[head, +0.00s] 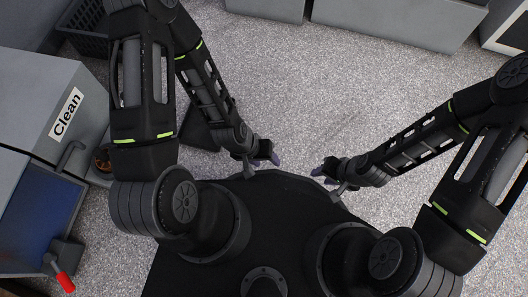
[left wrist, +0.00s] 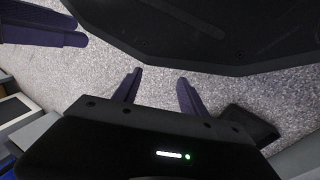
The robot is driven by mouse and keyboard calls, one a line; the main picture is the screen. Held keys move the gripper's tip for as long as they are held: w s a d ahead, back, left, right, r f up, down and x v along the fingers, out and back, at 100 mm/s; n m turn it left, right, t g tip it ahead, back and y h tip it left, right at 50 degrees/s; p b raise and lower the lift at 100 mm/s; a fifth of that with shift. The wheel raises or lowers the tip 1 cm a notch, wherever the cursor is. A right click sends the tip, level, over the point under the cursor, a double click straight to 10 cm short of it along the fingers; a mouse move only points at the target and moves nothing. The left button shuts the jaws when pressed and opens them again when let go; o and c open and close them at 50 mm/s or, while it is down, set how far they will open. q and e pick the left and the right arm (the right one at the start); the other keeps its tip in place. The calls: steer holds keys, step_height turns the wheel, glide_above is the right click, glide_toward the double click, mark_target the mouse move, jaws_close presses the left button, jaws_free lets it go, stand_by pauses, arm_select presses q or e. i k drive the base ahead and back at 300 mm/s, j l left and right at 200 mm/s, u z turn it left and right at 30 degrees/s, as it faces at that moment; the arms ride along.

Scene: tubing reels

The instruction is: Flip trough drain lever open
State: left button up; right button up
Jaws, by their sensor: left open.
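A red-handled lever (head: 65,282) sits on a dark grey block at the lower left of the head view, at the corner of a trough (head: 40,215) with a blue inside. The lever's red grip points down and to the right. My left gripper (head: 270,158) is open and empty, over the floor in front of my base and far to the right of the lever. Its two purple fingers stand apart in the left wrist view (left wrist: 158,84). My right gripper (head: 321,174) is close by on the right; its purple fingers also show at the upper left of the left wrist view.
A grey cabinet with a "Clean" label (head: 66,113) stands behind the trough. A dark crate (head: 84,28) is at the upper left. Grey boxes line the back. The speckled floor (head: 310,90) between my arms is clear.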

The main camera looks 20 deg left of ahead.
mark_target(64, 279)
steer(key=u, duration=0.9)
steer(key=j+u, duration=0.1)
steer(key=u, duration=0.75)
steer(key=j+u, duration=0.1)
steer(key=u, duration=0.8)
steer(key=j+u, duration=0.1)
steer(key=u, duration=0.8)
steer(key=i+u, duration=0.1)
steer(key=u, duration=0.35)
steer(key=i+u, duration=0.1)
steer(key=u, duration=0.35)
steer(key=i+u, duration=0.15)
steer(key=u, duration=0.3)
